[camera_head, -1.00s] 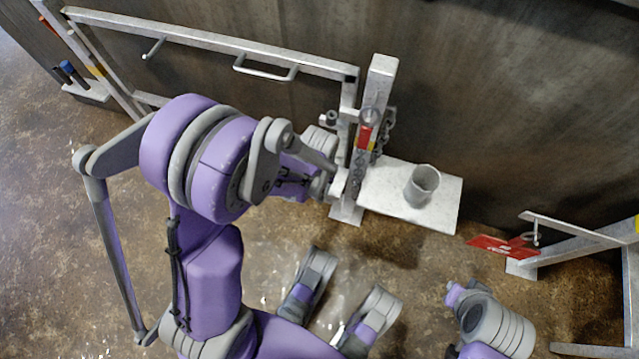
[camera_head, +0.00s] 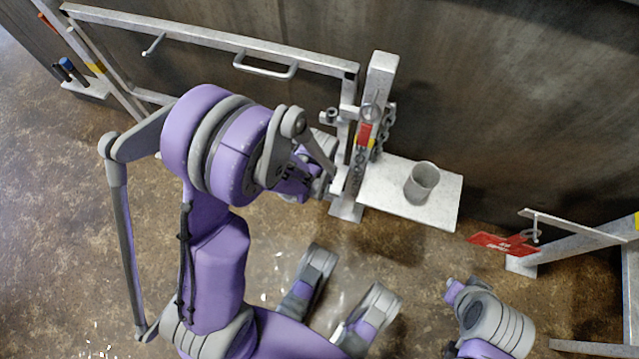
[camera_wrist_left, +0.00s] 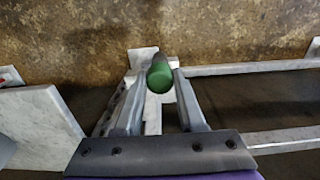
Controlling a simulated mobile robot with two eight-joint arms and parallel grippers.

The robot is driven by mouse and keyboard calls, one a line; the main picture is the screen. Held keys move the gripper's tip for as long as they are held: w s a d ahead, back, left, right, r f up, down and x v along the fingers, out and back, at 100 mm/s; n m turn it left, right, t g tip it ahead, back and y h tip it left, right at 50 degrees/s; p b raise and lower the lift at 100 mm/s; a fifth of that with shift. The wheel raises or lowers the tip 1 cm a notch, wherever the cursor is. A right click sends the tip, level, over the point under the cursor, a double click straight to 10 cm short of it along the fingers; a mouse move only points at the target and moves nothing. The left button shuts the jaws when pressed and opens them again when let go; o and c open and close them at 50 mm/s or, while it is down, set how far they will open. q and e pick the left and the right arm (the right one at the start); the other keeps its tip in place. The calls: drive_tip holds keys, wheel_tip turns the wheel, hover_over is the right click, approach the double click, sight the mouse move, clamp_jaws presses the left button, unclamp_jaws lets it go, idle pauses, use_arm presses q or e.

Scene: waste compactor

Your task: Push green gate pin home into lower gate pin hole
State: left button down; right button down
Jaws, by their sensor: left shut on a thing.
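The green gate pin (camera_wrist_left: 160,77) shows its rounded green end in the left wrist view. It sits between the two grey fingers of my left gripper (camera_wrist_left: 157,92), which are shut on it. In the head view my left gripper (camera_head: 336,186) is at the lower part of the upright gate post (camera_head: 379,78), partly hidden behind my own wrist. The pin cannot be made out in the head view. The lower gate pin hole is hidden in both views, so I cannot tell how deep the pin sits.
A pale shelf (camera_head: 444,200) with a grey cup (camera_head: 421,183) on it is right of the post. A chain (camera_head: 384,131) hangs by the post. The gate frame (camera_head: 205,38) spans the upper left. The floor in front is open.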

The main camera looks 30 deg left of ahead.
use_arm(q)
drive_tip(key=shift+f, duration=0.65)
drive_tip(key=shift+c, duration=2.1)
unclamp_jaws()
drive_tip(key=shift+c, duration=0.4)
drive_tip(key=shift+r, duration=0.15)
wheel_tip(320, 180, up, 7)
drive_tip(key=p, duration=0.5)
